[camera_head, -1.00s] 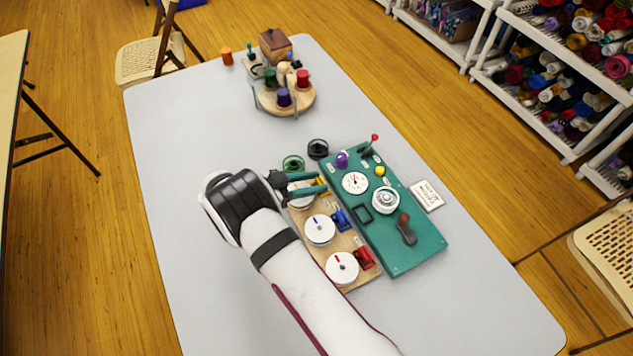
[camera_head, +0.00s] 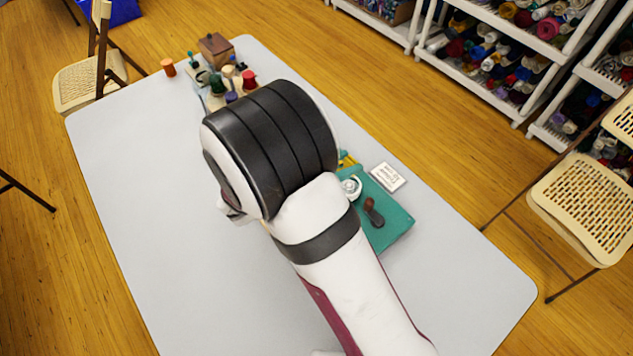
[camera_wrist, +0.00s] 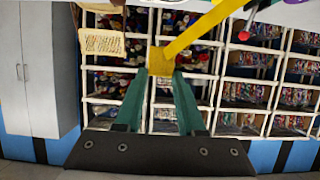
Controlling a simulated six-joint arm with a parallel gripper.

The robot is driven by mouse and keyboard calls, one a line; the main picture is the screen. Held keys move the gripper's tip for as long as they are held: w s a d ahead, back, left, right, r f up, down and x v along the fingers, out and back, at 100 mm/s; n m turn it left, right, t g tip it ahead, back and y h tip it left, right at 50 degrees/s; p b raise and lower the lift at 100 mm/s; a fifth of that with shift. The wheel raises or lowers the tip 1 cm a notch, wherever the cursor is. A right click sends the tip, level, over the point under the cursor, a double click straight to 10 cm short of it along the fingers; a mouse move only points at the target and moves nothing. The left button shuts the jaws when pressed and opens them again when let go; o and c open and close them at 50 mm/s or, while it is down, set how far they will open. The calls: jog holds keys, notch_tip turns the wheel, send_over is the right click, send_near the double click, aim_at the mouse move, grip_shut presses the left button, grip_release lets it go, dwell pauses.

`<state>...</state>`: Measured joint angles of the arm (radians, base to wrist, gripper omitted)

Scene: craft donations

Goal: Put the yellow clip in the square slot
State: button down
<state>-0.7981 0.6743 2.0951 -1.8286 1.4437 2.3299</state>
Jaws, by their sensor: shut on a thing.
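The yellow clip (camera_wrist: 162,58) is between the teal fingertips of my gripper (camera_wrist: 161,76) in the wrist view. Its long yellow arm slants up and to the right, away from the fingers. My gripper is shut on the clip and points roughly sideways, with shelves behind it. In the head view my wrist and arm hide the fingers. A bit of yellow (camera_head: 347,162) shows just right of my wrist. The green panel (camera_head: 388,232) is partly covered by my arm. The square slot is hidden in the head view, and I cannot make it out in the wrist view.
A white dial (camera_head: 350,188) and a dark-handled lever (camera_head: 373,212) stand on the panel. A white card (camera_head: 388,177) lies beyond it. Spools and a wooden box (camera_head: 216,48) stand at the table's far end. The left and front of the grey table (camera_head: 130,220) are clear.

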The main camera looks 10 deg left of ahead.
jog(key=s+d+r, duration=0.1)
jog(key=s+d, duration=0.4)
jog(key=d, duration=0.2)
jog(key=shift+w+a+f, duration=0.3)
jog(key=shift+a+f, duration=1.45)
jog(key=shift+a, duration=0.05)
jog(key=shift+w+a+f, duration=0.3)
jog(key=shift+a+f, duration=1.5)
jog(key=shift+a, duration=0.05)
jog(key=shift+w+a+f, duration=0.3)
jog(key=shift+a+f, duration=1.45)
jog(key=shift+a, duration=0.05)
jog(key=shift+f, duration=0.15)
jog(key=c, duration=0.5)
grip_release()
